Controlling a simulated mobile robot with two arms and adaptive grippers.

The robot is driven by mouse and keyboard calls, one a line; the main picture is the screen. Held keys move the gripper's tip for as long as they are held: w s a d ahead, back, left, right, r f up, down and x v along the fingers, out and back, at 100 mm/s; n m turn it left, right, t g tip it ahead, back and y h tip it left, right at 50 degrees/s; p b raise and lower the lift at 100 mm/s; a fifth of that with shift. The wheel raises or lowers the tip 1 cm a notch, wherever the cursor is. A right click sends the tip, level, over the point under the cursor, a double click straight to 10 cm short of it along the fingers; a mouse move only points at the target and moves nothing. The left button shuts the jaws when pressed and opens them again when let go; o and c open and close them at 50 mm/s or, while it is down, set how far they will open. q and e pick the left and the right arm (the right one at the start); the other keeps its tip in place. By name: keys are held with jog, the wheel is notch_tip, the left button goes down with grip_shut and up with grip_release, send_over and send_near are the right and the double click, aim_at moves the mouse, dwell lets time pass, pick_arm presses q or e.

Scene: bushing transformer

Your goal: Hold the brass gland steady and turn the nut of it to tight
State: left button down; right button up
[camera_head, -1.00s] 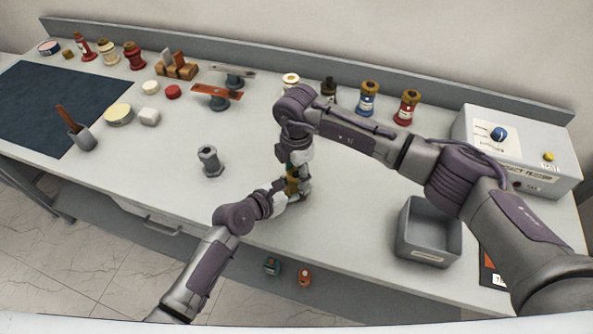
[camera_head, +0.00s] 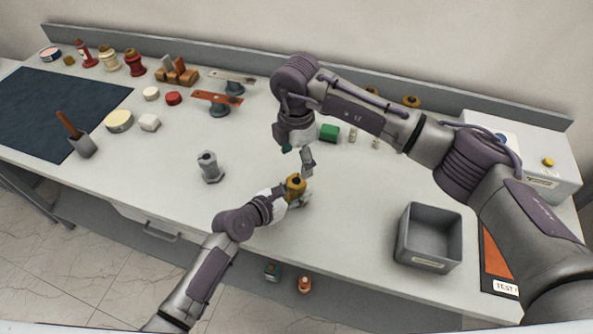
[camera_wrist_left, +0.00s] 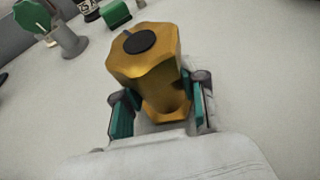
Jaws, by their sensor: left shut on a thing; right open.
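The brass gland (camera_head: 296,184) stands near the front edge of the bench, with a hexagonal brass nut on top and a dark round centre. It fills the middle of the left wrist view (camera_wrist_left: 150,70). My left gripper (camera_head: 290,198) is shut around its lower body, with teal finger pads (camera_wrist_left: 160,110) on both sides below the nut. My right gripper (camera_head: 297,158) is open and empty, above and apart from the gland. The gland's base is hidden by my left gripper.
A grey hex-topped fitting (camera_head: 209,167) stands to the left. An empty grey bin (camera_head: 428,238) stands to the right, near a grey box (camera_head: 540,170). A green block (camera_head: 329,132) lies behind my right gripper. The bench between the grey fitting and the gland is clear.

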jog(key=shift+r, duration=2.2)
pick_arm(q)
jog(key=c, duration=0.6)
grip_release()
jog(key=shift+o, duration=0.2)
